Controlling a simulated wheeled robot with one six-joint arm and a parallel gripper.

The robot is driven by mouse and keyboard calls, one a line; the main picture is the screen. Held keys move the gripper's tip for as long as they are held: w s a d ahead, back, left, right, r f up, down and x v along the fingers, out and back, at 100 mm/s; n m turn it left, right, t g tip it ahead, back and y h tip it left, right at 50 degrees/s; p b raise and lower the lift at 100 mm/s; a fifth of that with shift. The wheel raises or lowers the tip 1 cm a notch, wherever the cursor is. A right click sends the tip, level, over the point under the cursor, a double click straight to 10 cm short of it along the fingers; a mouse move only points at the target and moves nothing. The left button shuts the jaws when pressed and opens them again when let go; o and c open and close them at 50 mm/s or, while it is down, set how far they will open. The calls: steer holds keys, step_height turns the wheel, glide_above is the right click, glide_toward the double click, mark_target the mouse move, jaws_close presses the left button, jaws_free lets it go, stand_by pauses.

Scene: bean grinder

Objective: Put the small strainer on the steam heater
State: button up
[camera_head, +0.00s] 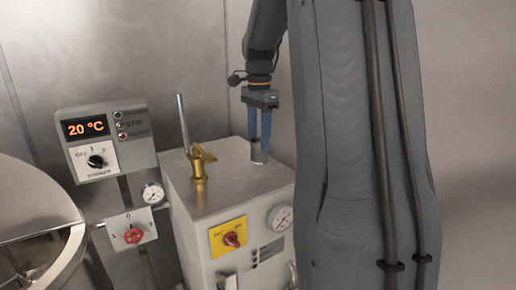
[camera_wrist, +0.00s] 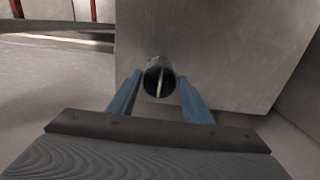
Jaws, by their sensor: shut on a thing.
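The steam heater (camera_head: 230,190) is a grey metal box with a brass valve (camera_head: 200,170) on its top. My gripper (camera_head: 259,142) points down at the heater's back right top, its blue fingers closed on a short grey cylinder (camera_head: 259,155), which looks like the small strainer. In the wrist view the cylinder (camera_wrist: 160,77) sits between the fingertips of my gripper (camera_wrist: 160,84), its round open end showing a dark inside with a light strip. The cylinder is at or just above the heater top; I cannot tell whether it touches.
A thin upright metal pipe (camera_head: 183,122) stands behind the brass valve. A control box (camera_head: 105,140) reading 20 °C is on the left wall, above a red knob (camera_head: 133,236). A large metal drum (camera_head: 35,215) is at far left. Metal walls are close behind.

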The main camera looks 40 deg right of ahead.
mark_target(258, 150)
steer(key=shift+f+p, duration=0.75)
steer(key=shift+f, duration=1.3)
steer(key=o, duration=1.4)
steer(key=shift+f, duration=0.1)
steer(key=shift+c, duration=0.2)
step_height(258, 150, up, 12)
steer(key=b, duration=0.5)
